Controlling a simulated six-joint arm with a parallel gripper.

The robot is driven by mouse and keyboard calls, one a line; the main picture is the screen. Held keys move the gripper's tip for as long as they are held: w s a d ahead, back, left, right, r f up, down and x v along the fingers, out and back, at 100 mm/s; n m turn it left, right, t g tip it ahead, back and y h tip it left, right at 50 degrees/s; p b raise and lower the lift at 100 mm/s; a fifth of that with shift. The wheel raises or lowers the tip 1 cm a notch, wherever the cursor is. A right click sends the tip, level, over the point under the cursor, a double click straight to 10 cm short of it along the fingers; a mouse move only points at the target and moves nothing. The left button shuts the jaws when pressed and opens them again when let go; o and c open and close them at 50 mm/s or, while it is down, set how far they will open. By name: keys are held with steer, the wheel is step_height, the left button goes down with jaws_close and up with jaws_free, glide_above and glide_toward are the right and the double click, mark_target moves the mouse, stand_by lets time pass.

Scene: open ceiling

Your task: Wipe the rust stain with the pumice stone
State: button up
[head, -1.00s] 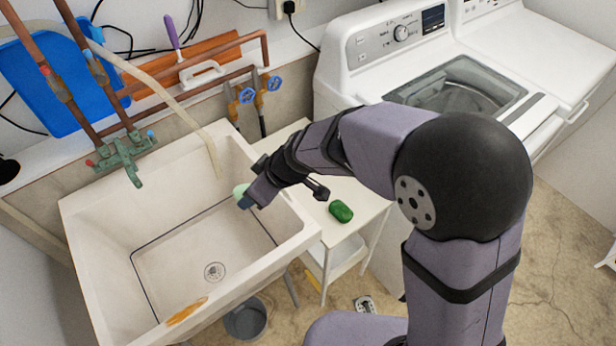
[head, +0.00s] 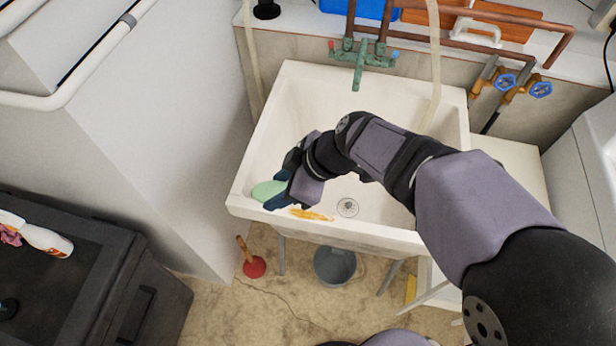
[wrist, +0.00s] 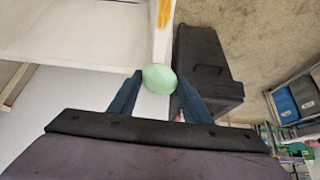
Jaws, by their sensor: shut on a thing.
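My gripper (head: 284,192) is shut on a pale green rounded stone (head: 265,190), the pumice stone by its look. In the wrist view the stone (wrist: 159,77) sits between the two blue fingertips. In the head view it is over the front left corner of the white sink (head: 245,185); I cannot tell whether it touches the rim. The orange-brown rust stain (head: 312,215) lies on the sink's front rim, a little right of the stone. It also shows at the top of the wrist view (wrist: 164,12).
The green tap (head: 360,55) and copper pipes are at the sink's back. A grey bucket (head: 335,266) and a red plunger (head: 253,265) stand on the floor below. A black chest (head: 90,280) with a spray bottle (head: 45,238) on it is at lower left.

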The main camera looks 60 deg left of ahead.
steer(key=shift+s, duration=0.35)
steer(key=b, duration=0.3)
glide_toward(280, 214)
steer(key=shift+s+a+f, duration=1.85)
steer(key=shift+f, duration=0.05)
steer(key=shift+w+d+f, duration=0.25)
steer(key=shift+w+f, duration=0.05)
steer(key=shift+f, duration=0.15)
steer(key=shift+c, duration=0.4)
steer(key=shift+w+d+p, duration=1.4)
steer(key=shift+w+d, duration=2.6)
steer(key=shift+d, duration=0.05)
steer(key=shift+d+r+p, duration=0.1)
steer(key=shift+d+p, duration=0.05)
steer(key=shift+p, duration=0.6)
steer(key=shift+s+a+f+b, duration=0.35)
steer(key=shift+s+a+b, duration=0.15)
steer(key=shift+a+b, duration=0.15)
steer(key=shift+s+a+r+b, duration=0.1)
steer(key=shift+s+a+b, duration=1.2)
steer(key=shift+s+a, duration=2.45)
steer(key=shift+s+a+r, duration=0.1)
steer(key=shift+a+r, duration=0.05)
steer(key=shift+r, duration=0.1)
steer(key=shift+r+p, duration=0.4)
steer(key=shift+r, duration=0.45)
steer(key=shift+r+p, duration=0.3)
steer(key=shift+r, duration=0.5)
steer(key=shift+r+p, duration=1)
steer(key=shift+r, duration=1.25)
